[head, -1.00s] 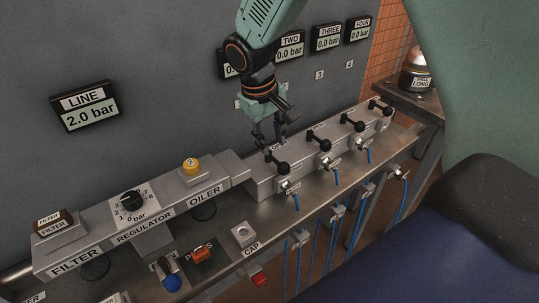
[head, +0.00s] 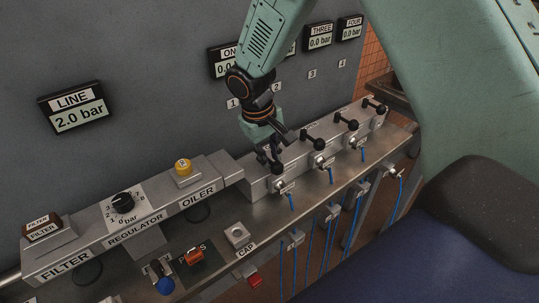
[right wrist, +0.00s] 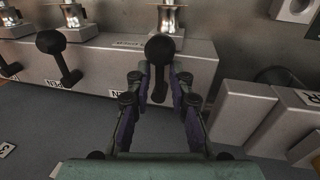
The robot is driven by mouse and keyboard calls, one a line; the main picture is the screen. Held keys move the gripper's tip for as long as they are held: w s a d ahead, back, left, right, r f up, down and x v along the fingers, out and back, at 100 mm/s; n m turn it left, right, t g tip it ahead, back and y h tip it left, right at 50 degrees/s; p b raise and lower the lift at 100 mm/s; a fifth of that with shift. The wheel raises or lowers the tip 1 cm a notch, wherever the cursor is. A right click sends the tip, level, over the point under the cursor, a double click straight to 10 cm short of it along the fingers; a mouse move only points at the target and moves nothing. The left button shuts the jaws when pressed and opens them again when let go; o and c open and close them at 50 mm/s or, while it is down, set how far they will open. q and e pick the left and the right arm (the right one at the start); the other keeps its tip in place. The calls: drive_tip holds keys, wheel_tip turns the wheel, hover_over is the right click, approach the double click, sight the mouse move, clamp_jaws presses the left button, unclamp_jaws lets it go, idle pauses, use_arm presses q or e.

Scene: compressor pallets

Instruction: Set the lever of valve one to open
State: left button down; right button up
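The lever of valve one (head: 277,168) is black with a ball knob, at the near left end of the grey valve block (head: 262,186). My right gripper (head: 267,157) has come down onto it from above and behind, partly hiding it. In the right wrist view, the open fingers of my right gripper (right wrist: 160,82) stand one on each side of the lever (right wrist: 159,52), with gaps visible beside the arm below its knob. I cannot tell whether either finger touches it. The label near this lever is partly covered. My left gripper is not in view.
Several more black levers stand along the block, the neighbour (head: 319,160) close on the right. The oiler (head: 197,187), regulator knob (head: 123,203) and filter (head: 62,255) are to the left. Blue hoses (head: 291,200) run in front. The wall with gauges (head: 76,108) rises behind.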

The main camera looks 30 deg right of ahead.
drive_tip(key=shift+f, duration=0.15)
clamp_jaws()
drive_tip(key=shift+s, duration=0.1)
